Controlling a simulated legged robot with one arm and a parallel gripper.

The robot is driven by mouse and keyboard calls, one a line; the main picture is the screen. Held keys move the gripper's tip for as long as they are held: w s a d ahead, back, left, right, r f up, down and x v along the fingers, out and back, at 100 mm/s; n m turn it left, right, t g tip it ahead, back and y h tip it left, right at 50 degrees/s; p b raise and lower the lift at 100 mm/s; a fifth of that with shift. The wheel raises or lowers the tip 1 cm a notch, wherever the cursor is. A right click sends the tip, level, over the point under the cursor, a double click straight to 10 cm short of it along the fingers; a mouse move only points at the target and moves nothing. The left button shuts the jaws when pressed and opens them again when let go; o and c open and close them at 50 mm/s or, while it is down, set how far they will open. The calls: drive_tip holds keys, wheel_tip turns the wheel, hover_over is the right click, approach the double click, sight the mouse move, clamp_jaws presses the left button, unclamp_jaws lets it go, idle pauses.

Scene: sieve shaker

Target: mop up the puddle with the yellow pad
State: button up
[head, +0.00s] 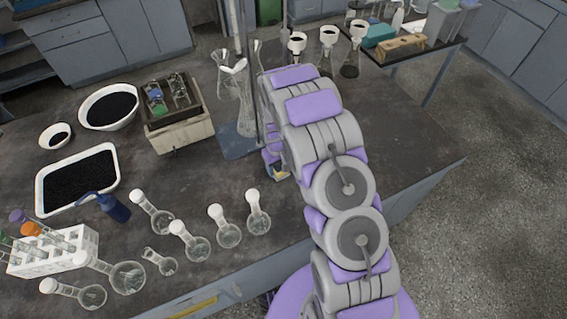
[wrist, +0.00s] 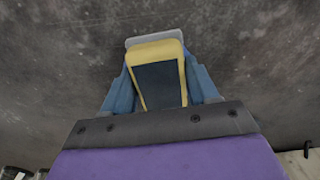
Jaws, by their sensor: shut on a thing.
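My gripper (wrist: 161,86) is shut on the yellow pad (wrist: 156,49), with a blue finger on each side of it. The pad has a yellow rim and a dark panel facing the wrist camera. A pale grey edge shows just beyond it, over the dark worktop. I cannot tell if the pad touches the surface. No puddle can be made out in either view; my arm hides part of the bench.
Several round flasks (head: 197,246) lie along the front left of the dark bench (head: 220,185). A stand with a blue base (head: 238,145) and glassware is left of my arm. A white tray of black grains (head: 80,180) is at left. The bench right of my arm is clear.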

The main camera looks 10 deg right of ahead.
drive_tip(key=shift+a, duration=0.85)
drive_tip(key=shift+w+d+r+p, duration=0.1)
drive_tip(key=shift+w+d+p, duration=0.05)
drive_tip(key=shift+d, duration=0.95)
drive_tip(key=shift+w+d+p, duration=0.15)
drive_tip(key=shift+d, duration=0.9)
drive_tip(key=shift+a+r, duration=0.15)
drive_tip(key=shift+a, duration=0.25)
drive_tip(key=shift+d+r+p, duration=0.15)
drive_tip(key=shift+r+p, duration=0.15)
drive_tip(key=shift+r, duration=0.6)
drive_tip(key=shift+d+r+p, duration=0.15)
drive_tip(key=shift+r+p, duration=0.1)
drive_tip(key=shift+r, duration=0.65)
drive_tip(key=shift+a+r+p, duration=0.15)
drive_tip(key=shift+r+p, duration=0.25)
drive_tip(key=shift+r, duration=1.2)
